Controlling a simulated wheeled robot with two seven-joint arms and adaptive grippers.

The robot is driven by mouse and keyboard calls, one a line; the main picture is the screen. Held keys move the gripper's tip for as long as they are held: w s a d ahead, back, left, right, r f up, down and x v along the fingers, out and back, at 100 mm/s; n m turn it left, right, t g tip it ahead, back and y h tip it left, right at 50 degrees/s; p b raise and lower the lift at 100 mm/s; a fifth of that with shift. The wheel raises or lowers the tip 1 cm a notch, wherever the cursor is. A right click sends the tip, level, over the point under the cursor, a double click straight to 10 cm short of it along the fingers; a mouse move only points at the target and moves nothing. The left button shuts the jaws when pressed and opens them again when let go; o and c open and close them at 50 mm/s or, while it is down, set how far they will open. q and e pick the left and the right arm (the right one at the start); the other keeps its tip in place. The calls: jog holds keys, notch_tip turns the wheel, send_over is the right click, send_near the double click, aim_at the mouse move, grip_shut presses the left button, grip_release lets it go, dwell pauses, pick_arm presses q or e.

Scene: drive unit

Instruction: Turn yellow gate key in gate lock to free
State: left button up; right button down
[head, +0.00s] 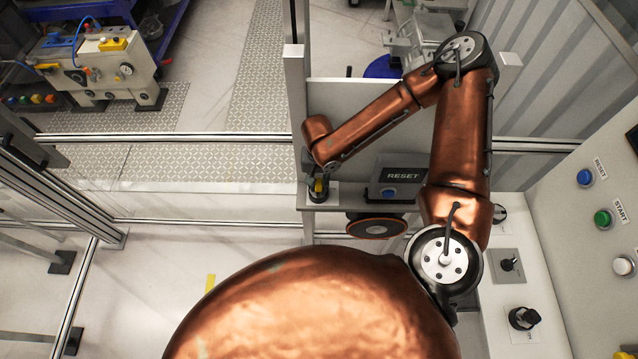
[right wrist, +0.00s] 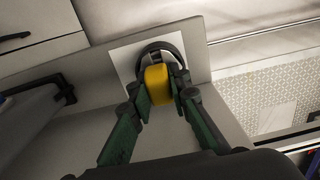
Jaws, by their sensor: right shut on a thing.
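The yellow gate key (right wrist: 157,84) sits in the round dark gate lock (right wrist: 160,50), which is set in a pale square plate in the right wrist view. My right gripper (right wrist: 160,88) is shut on the key, one green finger on each side of it. In the head view the yellow key (head: 319,186) shows small at the lock, below the end of my right arm, and my right gripper (head: 318,178) is partly hidden by the wrist. The key's exact turn angle cannot be read. My left gripper is not in view.
A RESET box (head: 397,176) with a blue button stands just right of the lock. A dark round disc (head: 376,226) is below it. A control panel (head: 590,240) with several buttons is at the right. A machine (head: 100,65) stands beyond the rails.

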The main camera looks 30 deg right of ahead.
jog(key=shift+s+m+p, duration=0.1)
jog(key=shift+m+p, duration=0.4)
jog(key=shift+m, duration=0.3)
jog(key=shift+m+p, duration=0.65)
jog(key=shift+m, duration=0.95)
